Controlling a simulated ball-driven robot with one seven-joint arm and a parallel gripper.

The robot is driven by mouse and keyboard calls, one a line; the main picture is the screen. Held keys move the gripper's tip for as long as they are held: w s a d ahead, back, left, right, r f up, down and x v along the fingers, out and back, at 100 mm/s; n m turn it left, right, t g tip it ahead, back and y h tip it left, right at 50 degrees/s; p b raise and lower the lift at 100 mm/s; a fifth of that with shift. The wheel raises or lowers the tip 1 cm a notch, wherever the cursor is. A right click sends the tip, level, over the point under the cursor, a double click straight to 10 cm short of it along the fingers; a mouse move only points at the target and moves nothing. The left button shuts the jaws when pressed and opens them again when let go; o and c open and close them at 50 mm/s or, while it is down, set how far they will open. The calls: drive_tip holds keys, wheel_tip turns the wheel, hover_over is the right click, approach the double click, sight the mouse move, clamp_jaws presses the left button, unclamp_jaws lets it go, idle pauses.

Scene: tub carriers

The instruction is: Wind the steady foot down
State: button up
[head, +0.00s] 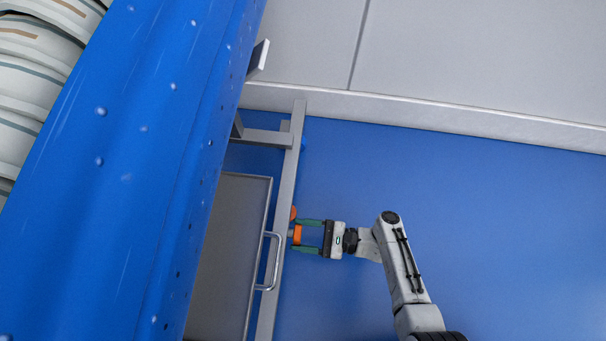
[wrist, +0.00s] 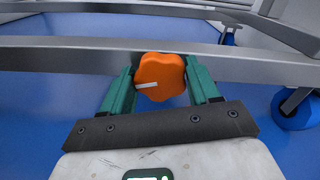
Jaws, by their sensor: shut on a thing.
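An orange lobed knob (wrist: 165,72) with a pale pointer mark sits at the grey frame rail in the wrist view. It also shows in the head view (head: 297,231), beside the lower rail of the carrier frame (head: 288,180). My gripper (head: 299,236) reaches it from the right. Its two green fingers stand on either side of the knob, shut on it; my gripper also shows in the wrist view (wrist: 161,84). The steady foot below the knob is hidden.
A large blue tub wall (head: 130,150) fills the left. A grey panel with a metal handle (head: 275,262) lies just left of my gripper. A blue caster wheel (wrist: 294,110) is at the right in the wrist view. The blue floor (head: 480,220) at right is clear.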

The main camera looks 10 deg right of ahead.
drive_tip(key=n, duration=1.8)
drive_tip(key=shift+s+f+n, duration=0.15)
drive_tip(key=shift+f+n, duration=0.1)
drive_tip(key=shift+n, duration=0.15)
idle(0.4)
drive_tip(key=o, duration=1.1)
drive_tip(key=shift+c, duration=0.2)
drive_tip(key=v, duration=1)
drive_tip(key=shift+d+p, duration=0.4)
drive_tip(key=shift+p, duration=0.05)
drive_tip(key=shift+s, duration=0.15)
